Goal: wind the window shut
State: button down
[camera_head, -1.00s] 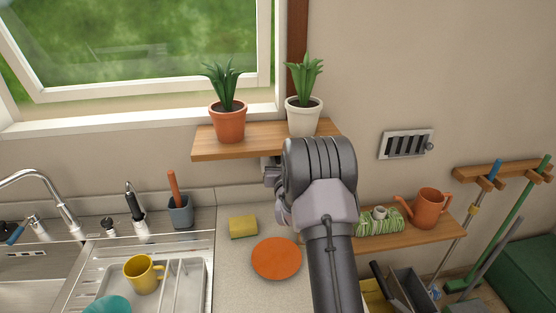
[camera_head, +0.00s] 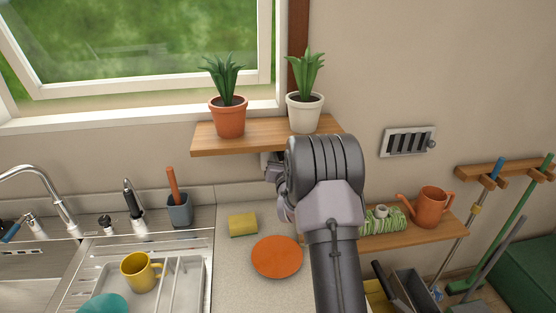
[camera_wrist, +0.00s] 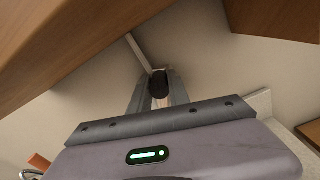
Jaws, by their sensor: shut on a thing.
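The window sash (camera_head: 150,88) has a white frame and stands tilted out from its white window frame (camera_head: 150,120), with a gap along the bottom. In the wrist view, my gripper (camera_wrist: 159,92) is shut on a dark round knob (camera_wrist: 159,83), the winder's knob, below the wooden shelf. A thin pale crank arm (camera_wrist: 138,52) runs from near the knob up to the left. In the head view, my gripper (camera_head: 272,170) is mostly hidden behind my wrist, just under the shelf.
The wooden shelf (camera_head: 240,140) close above my wrist holds a terracotta plant pot (camera_head: 230,120) and a white plant pot (camera_head: 304,115). A lower shelf (camera_head: 420,237) on the right holds an orange watering can (camera_head: 432,207). Below are a sponge (camera_head: 242,224) and an orange disc (camera_head: 277,257).

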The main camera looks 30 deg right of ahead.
notch_tip(320, 180, down, 5)
jog(key=s+d+m+b, duration=0.1)
jog(key=d+m+b, duration=0.2)
jog(key=m+b, duration=1.2)
jog(key=w+a+f+m+b, duration=0.2)
jog(key=a+f+m, duration=0.3)
jog(key=m, duration=1.3)
jog(key=w+a+r+m, duration=0.2)
jog(key=a+r+m, duration=0.35)
jog(key=m, duration=1.05)
jog(key=s+d+r+m, duration=0.2)
jog(key=d+r+m, duration=0.3)
jog(key=m, duration=1.1)
jog(key=shift+d, duration=0.2)
